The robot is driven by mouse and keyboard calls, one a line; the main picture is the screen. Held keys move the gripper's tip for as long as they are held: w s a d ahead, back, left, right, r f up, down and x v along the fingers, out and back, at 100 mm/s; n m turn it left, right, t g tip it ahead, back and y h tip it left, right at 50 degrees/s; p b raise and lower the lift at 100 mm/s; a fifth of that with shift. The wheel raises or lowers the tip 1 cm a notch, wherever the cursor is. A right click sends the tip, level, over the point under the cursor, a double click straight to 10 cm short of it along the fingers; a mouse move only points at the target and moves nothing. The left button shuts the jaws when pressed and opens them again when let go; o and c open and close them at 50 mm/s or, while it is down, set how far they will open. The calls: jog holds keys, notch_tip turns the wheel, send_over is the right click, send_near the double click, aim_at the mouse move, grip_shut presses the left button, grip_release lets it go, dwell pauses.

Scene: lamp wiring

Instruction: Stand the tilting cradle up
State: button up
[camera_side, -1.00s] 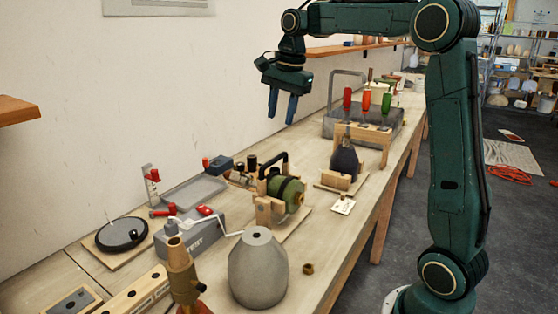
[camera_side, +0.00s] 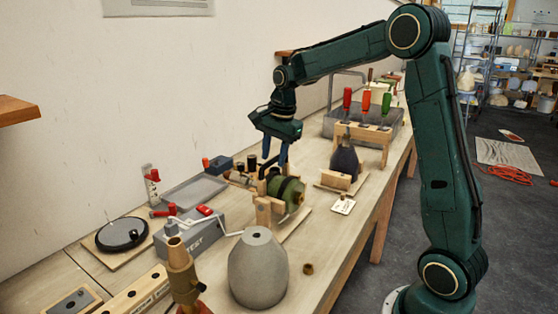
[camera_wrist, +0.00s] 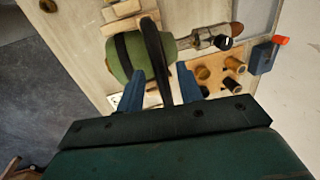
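The tilting cradle (camera_side: 264,209) is a pale wooden frame on a board. It holds a green vessel (camera_side: 291,190) with a dark band, lying on its side. A black arched handle (camera_wrist: 157,55) rises from it and shows clearly in the wrist view. My gripper (camera_side: 274,166) points down just over the cradle. In the wrist view my gripper (camera_wrist: 160,73) is open, with one blue finger on each side of the handle. Gaps show between the handle and both fingers. In the side view the fingers partly hide the handle.
A grey vase (camera_side: 258,270) and a brass stand (camera_side: 181,272) are in front. A grey vise-like box with a white crank (camera_side: 190,233) is left of the cradle. A dark bottle-shaped vessel (camera_side: 345,160) and a screwdriver rack (camera_side: 365,130) stand behind. Bench space right of the vase is mostly free.

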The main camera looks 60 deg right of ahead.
jog(key=shift+f, duration=0.1)
grip_shut()
